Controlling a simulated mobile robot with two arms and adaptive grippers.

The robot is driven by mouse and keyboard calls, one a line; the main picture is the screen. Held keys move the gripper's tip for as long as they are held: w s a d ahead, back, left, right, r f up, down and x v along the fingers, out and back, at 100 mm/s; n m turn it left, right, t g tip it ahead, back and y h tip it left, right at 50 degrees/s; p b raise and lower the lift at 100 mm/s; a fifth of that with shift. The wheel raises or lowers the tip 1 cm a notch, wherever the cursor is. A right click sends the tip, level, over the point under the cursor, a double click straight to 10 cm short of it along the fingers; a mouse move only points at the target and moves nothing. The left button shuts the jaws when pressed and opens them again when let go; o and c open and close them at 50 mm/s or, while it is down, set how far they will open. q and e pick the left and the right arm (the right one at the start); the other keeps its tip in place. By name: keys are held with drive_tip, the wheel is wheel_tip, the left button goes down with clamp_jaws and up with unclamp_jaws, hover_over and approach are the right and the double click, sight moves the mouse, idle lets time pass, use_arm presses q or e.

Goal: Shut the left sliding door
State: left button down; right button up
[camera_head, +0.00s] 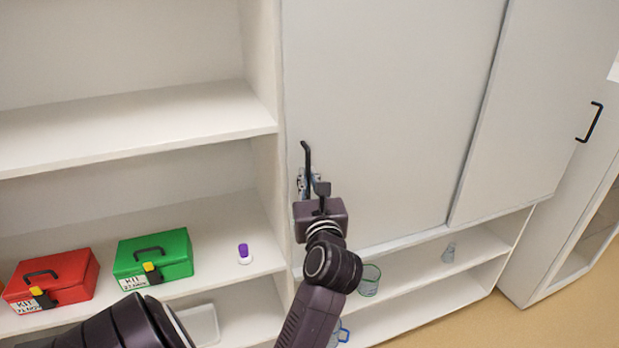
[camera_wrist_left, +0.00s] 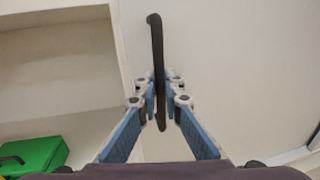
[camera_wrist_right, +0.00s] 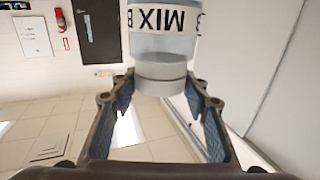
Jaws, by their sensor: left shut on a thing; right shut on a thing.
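The left sliding door (camera_head: 390,110) is a plain pale panel. Its upright black handle (camera_head: 307,158) is near its left edge, close to the shelf divider. My left gripper (camera_head: 310,184) is at this handle. In the left wrist view the fingers of the left gripper (camera_wrist_left: 158,92) are closed around the lower part of the handle (camera_wrist_left: 155,45). My right gripper (camera_wrist_right: 160,88) shows only in the right wrist view. It is shut on a clear bottle (camera_wrist_right: 163,45) with a white cap and a "MIX" label.
The right sliding door (camera_head: 540,110) has a black handle (camera_head: 590,122) at its right. Open shelves at left hold a red kit box (camera_head: 60,272), a green kit box (camera_head: 165,252) and a purple-topped item (camera_head: 244,253). Glassware (camera_head: 369,280) stands on the shelf below the doors.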

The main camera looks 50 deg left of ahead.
sight(303, 130)
use_arm(q)
drive_tip(key=shift+s+f, duration=0.1)
drive_tip(key=c, duration=2.3)
unclamp_jaws()
drive_tip(key=shift+a, duration=0.1)
drive_tip(key=shift+c, duration=0.2)
drive_tip(key=shift+s, duration=0.2)
drive_tip(key=shift+w, duration=0.1)
wheel_tip(303, 130, up, 10)
drive_tip(key=shift+r, duration=0.1)
